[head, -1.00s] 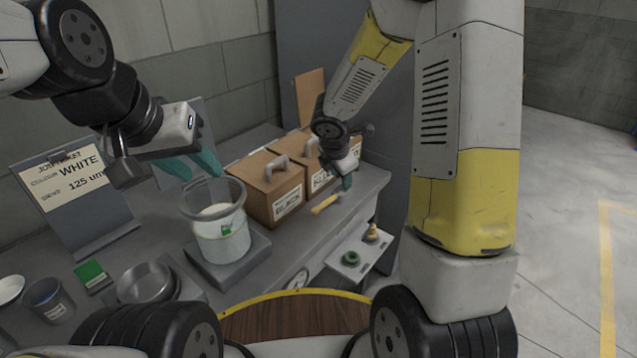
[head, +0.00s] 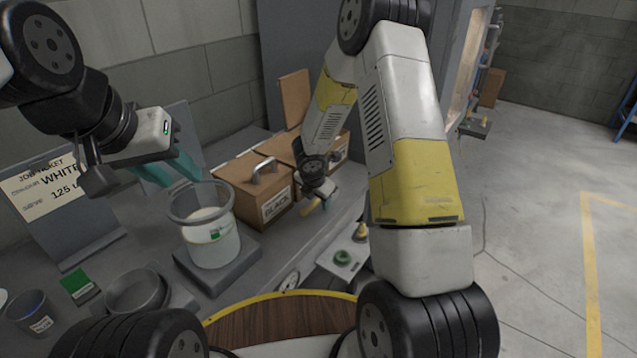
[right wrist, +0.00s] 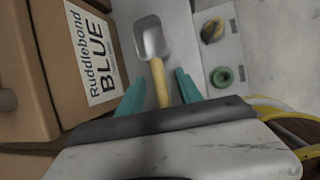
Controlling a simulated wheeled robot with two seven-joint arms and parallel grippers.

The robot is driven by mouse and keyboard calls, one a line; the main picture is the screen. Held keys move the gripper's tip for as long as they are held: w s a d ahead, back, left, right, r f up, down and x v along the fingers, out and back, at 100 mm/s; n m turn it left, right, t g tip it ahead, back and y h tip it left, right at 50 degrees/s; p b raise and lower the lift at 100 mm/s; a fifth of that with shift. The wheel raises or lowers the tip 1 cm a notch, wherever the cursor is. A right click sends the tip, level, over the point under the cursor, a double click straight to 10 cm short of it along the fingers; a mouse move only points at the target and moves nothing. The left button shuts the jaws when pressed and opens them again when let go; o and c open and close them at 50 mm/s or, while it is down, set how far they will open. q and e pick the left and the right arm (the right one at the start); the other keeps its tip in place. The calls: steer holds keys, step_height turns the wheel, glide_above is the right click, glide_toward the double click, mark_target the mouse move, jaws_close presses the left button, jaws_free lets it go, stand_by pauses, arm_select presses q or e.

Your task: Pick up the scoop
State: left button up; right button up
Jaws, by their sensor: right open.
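The scoop has a metal pan (right wrist: 152,38) and a yellow handle (right wrist: 160,84), and lies on the grey bench. In the head view only a bit of its yellow handle (head: 311,206) shows below my right gripper (head: 325,197). In the right wrist view my right gripper (right wrist: 162,88) is open, with one teal finger on each side of the handle. Whether the fingers touch the handle I cannot tell. My left gripper (head: 172,172) is empty, its teal fingers apart, above and left of the clear tub.
A brown box labelled BLUE (right wrist: 40,70) stands close left of the scoop; a BLACK box (head: 262,190) is beside it. A clear tub (head: 212,240) sits on a grey scale. A small plate with a green ring (right wrist: 221,77) is to the right.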

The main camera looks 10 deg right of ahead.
steer(key=shift+c, duration=0.2)
jaws_close()
stand_by(1.2)
